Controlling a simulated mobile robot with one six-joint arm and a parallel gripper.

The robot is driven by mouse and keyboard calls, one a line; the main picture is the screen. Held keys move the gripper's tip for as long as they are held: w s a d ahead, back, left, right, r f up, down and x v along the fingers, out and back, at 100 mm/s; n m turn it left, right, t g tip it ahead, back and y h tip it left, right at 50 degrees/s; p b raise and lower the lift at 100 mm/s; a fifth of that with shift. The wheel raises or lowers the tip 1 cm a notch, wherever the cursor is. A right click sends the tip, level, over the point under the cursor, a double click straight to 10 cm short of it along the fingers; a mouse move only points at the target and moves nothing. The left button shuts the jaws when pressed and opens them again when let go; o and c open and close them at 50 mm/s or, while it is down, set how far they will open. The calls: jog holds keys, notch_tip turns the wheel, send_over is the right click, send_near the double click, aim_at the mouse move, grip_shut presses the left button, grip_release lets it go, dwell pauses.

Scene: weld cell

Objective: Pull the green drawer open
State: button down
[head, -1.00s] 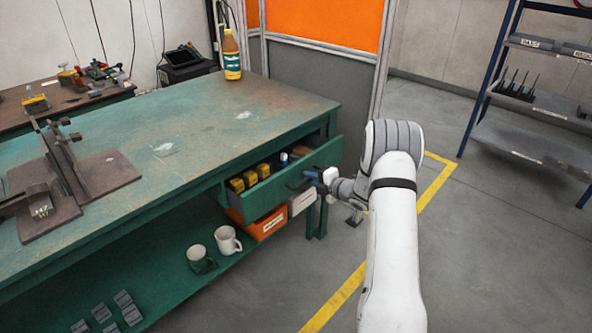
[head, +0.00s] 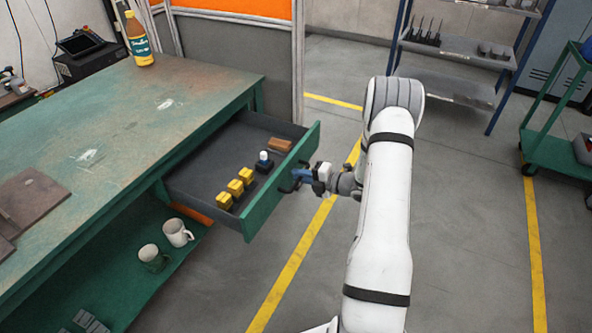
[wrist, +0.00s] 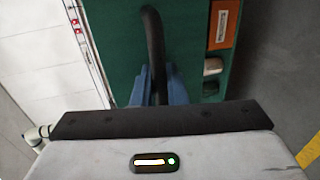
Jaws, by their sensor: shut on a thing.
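The green drawer (head: 285,185) stands well out from under the green workbench in the head view. Its dark inside holds several yellow blocks (head: 235,187), a small white-topped item (head: 264,160) and a brown block (head: 280,145). My gripper (head: 297,177) is at the drawer's front, shut on the dark handle. In the wrist view the dark bar handle (wrist: 153,50) runs between the blue fingers of my gripper (wrist: 157,88), with the green drawer front (wrist: 115,40) behind it.
The worn green workbench (head: 130,130) carries a yellow bottle (head: 138,40). Two mugs (head: 165,243) stand on its lower shelf. A grey shelf rack (head: 460,60) and a green cart (head: 555,150) stand at the back right. Floor with yellow lines (head: 300,250) is clear beside the drawer.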

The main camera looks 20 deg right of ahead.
jog(key=shift+s+d, duration=0.15)
jog(key=c, duration=1.5)
grip_release()
jog(key=shift+c, duration=0.2)
jog(key=v, duration=0.7)
jog(key=shift+s+d+p, duration=0.2)
jog(key=shift+d+p, duration=0.05)
jog(key=shift+p, duration=0.15)
